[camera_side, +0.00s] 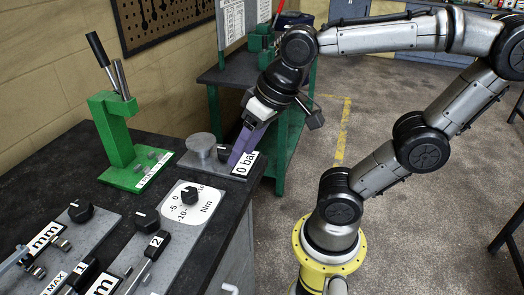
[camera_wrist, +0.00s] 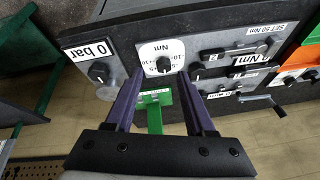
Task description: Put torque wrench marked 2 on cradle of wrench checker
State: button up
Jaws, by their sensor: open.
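The torque wrench marked 2 (camera_side: 151,252) lies near the bench's front edge in the side view, with a dark body, a white label 2 and a thin grey shaft. In the wrist view its label 2 (camera_wrist: 213,57) shows right of the dial plate. A grey panel with a white Nm dial and black knob (camera_side: 190,195) lies beside it; it also shows in the wrist view (camera_wrist: 163,62). I cannot tell which part is the checker's cradle. My gripper (camera_side: 238,160) has purple fingers, open and empty, by the 0 bar panel. The fingers also show in the wrist view (camera_wrist: 160,75).
A green press (camera_side: 117,135) with an upright lever stands at the back of the bench. The 0 bar panel (camera_side: 243,165) has a round metal post. A wrench marked 1 (camera_side: 80,275) lies at lower left. A green-legged table (camera_side: 232,75) stands behind.

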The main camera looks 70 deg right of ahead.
jog(key=s+n, duration=0.1)
jog(key=s+d+f+n, duration=0.1)
jog(key=s, duration=0.1)
jog(key=shift+d+f+n+t, duration=0.25)
jog(key=shift+d+n+t, duration=0.05)
jog(key=shift+n+t, duration=0.1)
